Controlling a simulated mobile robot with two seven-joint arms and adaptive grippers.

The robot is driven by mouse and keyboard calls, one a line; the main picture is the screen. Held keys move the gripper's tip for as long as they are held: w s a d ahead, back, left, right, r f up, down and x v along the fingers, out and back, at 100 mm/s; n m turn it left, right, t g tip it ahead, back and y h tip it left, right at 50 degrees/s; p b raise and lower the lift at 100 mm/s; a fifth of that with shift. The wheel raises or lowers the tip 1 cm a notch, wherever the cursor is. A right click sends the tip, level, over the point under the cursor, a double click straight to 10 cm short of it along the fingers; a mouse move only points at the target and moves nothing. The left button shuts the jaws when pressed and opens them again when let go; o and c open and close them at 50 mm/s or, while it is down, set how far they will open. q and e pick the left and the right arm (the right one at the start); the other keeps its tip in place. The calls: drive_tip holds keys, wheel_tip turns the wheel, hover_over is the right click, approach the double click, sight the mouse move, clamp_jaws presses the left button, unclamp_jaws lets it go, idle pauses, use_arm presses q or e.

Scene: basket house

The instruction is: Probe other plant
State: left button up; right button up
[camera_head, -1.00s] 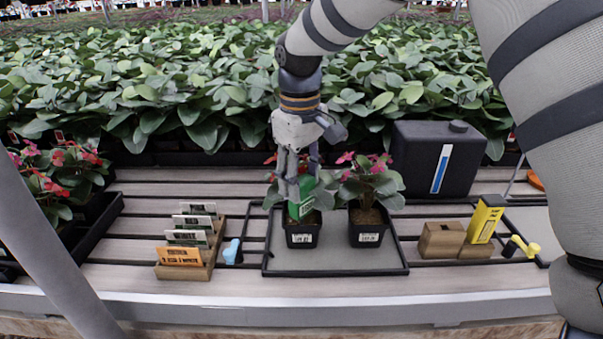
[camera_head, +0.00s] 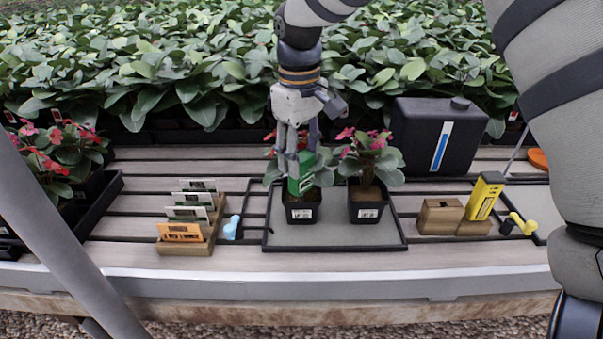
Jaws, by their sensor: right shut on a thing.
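Two small potted plants with pink and red flowers stand side by side on a grey tray (camera_head: 335,238): a left plant in a black pot (camera_head: 300,215) and a right plant in a black pot (camera_head: 368,212). My right gripper (camera_head: 297,168) is shut on a green meter (camera_head: 301,184), held over the left pot. The meter hides part of that plant. Whether its tip is in the soil cannot be seen. A yellow meter (camera_head: 485,197) leans in a wooden holder (camera_head: 440,217) on the right. My left gripper is not in view.
A wooden rack (camera_head: 205,247) of label cards stands left of the tray, with a light blue item (camera_head: 232,228) beside it. A black canister (camera_head: 420,138) stands behind on the right. A yellow item (camera_head: 522,225) lies far right. Dense foliage fills the back.

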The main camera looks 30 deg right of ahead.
idle(0.4)
drive_tip(key=o, duration=1.5)
